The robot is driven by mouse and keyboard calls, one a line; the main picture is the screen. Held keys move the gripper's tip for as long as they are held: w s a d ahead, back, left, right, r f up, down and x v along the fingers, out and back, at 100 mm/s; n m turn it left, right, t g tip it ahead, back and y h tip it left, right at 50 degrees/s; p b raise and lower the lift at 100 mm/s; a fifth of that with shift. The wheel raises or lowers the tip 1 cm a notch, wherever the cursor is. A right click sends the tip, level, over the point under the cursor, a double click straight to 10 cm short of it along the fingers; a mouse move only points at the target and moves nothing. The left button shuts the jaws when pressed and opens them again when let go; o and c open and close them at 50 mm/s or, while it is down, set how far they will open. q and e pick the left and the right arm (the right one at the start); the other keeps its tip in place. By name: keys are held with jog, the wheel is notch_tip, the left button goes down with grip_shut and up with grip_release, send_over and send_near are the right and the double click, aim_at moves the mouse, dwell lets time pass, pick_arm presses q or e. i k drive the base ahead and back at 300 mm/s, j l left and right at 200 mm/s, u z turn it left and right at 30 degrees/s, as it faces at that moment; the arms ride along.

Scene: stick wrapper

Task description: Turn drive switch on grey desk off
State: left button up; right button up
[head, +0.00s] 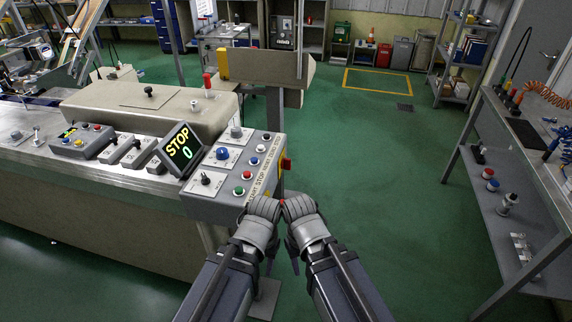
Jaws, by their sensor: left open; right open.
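The grey control desk (215,207) stands just ahead of my grippers, at the end of the long machine. A black switch with a light pointer (206,179) is on its left part, with a blue knob (222,153) and a grey knob (236,132) farther back. The small labels are unreadable, so I cannot tell which is the drive switch. The display (181,149) reads STOP and 0. My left gripper (263,207) is open and empty near the desk's front right corner. My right gripper (296,208) is open and empty beside it, over the floor.
Red, green and other coloured buttons (239,191) line the desk's right part, and a red switch with yellow (286,163) sits on its right side. A long machine (110,205) fills the left. A workbench (500,140) stands at right. The green floor between is clear.

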aim_at(286, 162)
jog(key=i+l+z, duration=0.1)
jog(key=l, duration=0.25)
jog(key=i+l, duration=0.15)
jog(key=l, duration=0.15)
jog(key=i+l+z, duration=0.15)
jog(key=l, duration=0.2)
jog(key=i+l+z, duration=0.1)
jog(key=l, duration=0.2)
